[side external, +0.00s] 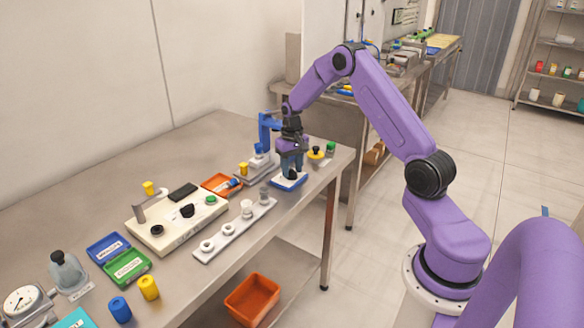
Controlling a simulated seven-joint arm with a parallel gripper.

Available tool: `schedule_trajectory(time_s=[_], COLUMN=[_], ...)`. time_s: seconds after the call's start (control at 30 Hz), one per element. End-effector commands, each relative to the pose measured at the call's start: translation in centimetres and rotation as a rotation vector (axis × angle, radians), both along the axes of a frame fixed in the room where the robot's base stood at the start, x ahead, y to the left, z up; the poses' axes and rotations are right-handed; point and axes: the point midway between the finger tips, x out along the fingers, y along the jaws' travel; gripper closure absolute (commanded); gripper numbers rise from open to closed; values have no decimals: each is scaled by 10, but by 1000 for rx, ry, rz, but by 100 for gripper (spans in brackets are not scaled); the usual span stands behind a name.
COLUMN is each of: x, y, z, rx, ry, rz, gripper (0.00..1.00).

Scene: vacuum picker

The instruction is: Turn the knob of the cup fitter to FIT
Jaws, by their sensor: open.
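The cup fitter appears to be the cream box (160,232) near the middle of the table; the dark lettering on its front edge is too small to read surely. A black knob (187,211) sits on its top, and its pointing direction cannot be made out. A green button (211,199) is to the knob's right and a grey bent arm (141,213) rises at its left. My gripper (291,163) is well to the right of the box, low over a small blue-edged tray (287,184). It is open, around or just above a dark-tipped thing whose upper part it hides.
A white strip (224,240) with several small cups lies in front of the box. Green (128,266) and blue trays, cylinders and a gauge (22,300) are at left. The back left table is clear.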

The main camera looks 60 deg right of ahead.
Motion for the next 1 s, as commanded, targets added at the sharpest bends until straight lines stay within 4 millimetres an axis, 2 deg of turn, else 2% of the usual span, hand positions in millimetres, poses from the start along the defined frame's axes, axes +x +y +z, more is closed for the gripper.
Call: schedule_trajectory(time_s=[0.23,0.37,0.73,1.0], x=[0,0,0,0], y=[0,0,0,0], z=[0,0,0,0], rx=[0,0,0,0], ry=[-1,-1,0,1], rz=[0,0,32,184], gripper=[57,100,100,100])
